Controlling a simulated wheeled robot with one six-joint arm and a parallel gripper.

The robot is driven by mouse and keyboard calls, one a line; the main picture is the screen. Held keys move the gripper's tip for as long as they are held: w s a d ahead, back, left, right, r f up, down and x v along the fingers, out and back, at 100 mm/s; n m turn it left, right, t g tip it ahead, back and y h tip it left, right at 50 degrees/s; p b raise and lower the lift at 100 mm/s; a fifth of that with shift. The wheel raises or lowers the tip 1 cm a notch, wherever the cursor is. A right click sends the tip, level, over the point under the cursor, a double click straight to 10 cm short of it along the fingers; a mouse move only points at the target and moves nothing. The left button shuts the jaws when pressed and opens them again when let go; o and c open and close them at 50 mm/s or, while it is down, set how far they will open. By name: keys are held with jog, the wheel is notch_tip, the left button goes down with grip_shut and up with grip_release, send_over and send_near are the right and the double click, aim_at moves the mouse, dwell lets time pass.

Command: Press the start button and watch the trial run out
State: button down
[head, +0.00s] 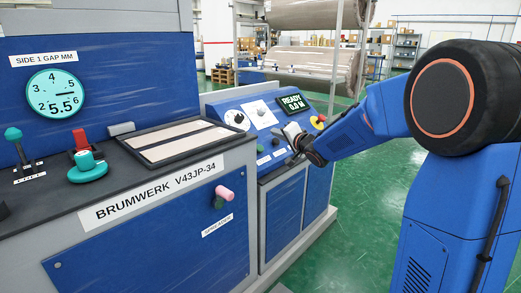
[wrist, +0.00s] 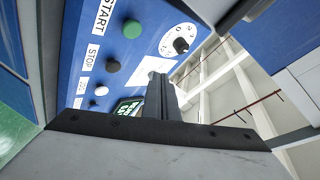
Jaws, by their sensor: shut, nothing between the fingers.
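The start button is a round green knob (wrist: 132,29) beside a START label in the wrist view. A dark button (wrist: 113,66) sits beside the STOP label, with a pale button (wrist: 101,90) beyond it. The display (head: 292,104) reads READY and 0.0 M. My gripper (head: 287,130) is at the sloped blue control panel (head: 222,103), in front of its right part. In the wrist view my gripper's fingers (wrist: 160,80) are together and empty, to one side of the buttons and apart from the green one in the picture.
A dial (head: 56,94) labelled SIDE 1 GAP MM reads 5.5. The bench to the left bears a green-tipped lever (head: 14,134), a red switch (head: 82,140) and a framed tray (head: 178,152). A red button (head: 319,121) is right of the display. Green floor (head: 365,215) is clear.

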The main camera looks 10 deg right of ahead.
aim_at(260, 146)
jog(key=shift+w+a+f, duration=0.55)
jog(key=shift+w+f, duration=0.2)
jog(key=shift+f, duration=0.35)
jog(key=shift+w+a+f, duration=0.55)
jog(key=shift+w+f, duration=0.25)
jog(key=shift+f, duration=0.35)
jog(key=shift+w+a+f, duration=0.55)
jog(key=shift+w+f, duration=0.2)
jog(key=shift+f, duration=0.35)
jog(key=shift+w+a+f, duration=0.1)
jog(key=shift+f, duration=0.05)
jog(key=shift+w+a+f, duration=0.1)
jog(key=shift+f, duration=0.05)
jog(key=shift+w+a+f, duration=0.3)
jog(key=shift+w+f, duration=0.15)
jog(key=shift+f, duration=0.25)
dwell(1.2)
dwell(0.4)
jog(key=shift+s+d+r, duration=0.25)
jog(key=shift+s+r, duration=0.1)
jog(key=shift+r, duration=0.15)
jog(key=shift+s+d+r, duration=0.25)
jog(key=shift+s+r, duration=0.05)
jog(key=shift+r, duration=0.2)
jog(key=shift+r, duration=0.1)
